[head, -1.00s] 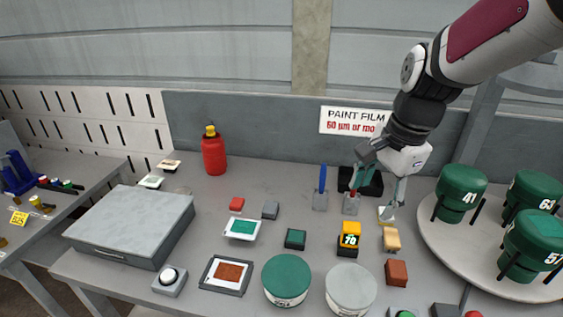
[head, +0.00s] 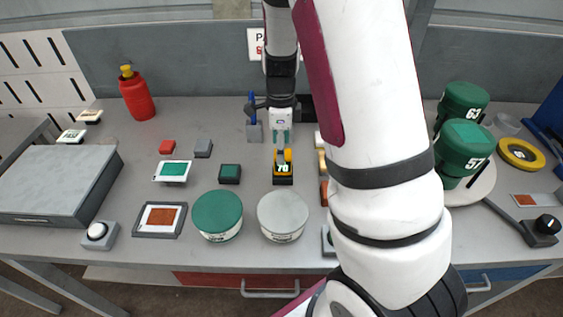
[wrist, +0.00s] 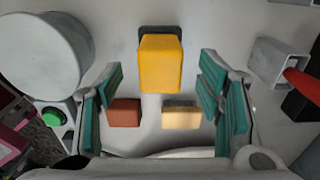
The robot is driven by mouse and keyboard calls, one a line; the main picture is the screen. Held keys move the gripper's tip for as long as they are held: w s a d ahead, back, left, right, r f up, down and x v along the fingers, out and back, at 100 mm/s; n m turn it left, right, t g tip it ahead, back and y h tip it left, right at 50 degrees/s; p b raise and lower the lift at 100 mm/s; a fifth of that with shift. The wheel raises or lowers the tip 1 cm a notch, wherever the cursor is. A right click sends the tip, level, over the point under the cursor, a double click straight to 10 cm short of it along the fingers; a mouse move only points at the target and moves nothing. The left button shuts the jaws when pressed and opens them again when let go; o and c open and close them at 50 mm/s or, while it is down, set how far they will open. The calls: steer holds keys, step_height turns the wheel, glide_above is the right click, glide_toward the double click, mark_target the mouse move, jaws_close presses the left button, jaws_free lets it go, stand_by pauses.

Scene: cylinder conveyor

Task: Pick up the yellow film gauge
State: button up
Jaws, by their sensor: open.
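The yellow film gauge (head: 283,160) stands on the grey table, with a black base and a display reading 70. In the wrist view the yellow gauge (wrist: 161,64) shows from above, upright in its dark base, ahead of and between the finger pads. My gripper (head: 281,138) hangs just behind and above the gauge in the head view. The gripper (wrist: 161,95) is open, with green pads wide apart on both sides and nothing held. Whether the pads are level with the gauge is hard to tell.
A grey-lidded tin (head: 283,216) and a green-lidded tin (head: 218,215) stand in front of the gauge. A dark green block (head: 229,174) lies to its left. In the wrist view, a red-brown block (wrist: 124,113) and a tan block (wrist: 182,116) lie between the pads.

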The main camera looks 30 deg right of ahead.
mark_target(286, 171)
steer(key=shift+s+d+f, duration=0.1)
steer(key=shift+d+f, duration=0.05)
steer(key=shift+f, duration=1.55)
steer(key=shift+s+d+f, duration=0.1)
steer(key=shift+f, duration=1.55)
steer(key=shift+c, duration=0.6)
steer(key=c, duration=1.3)
steer(key=shift+w, duration=0.1)
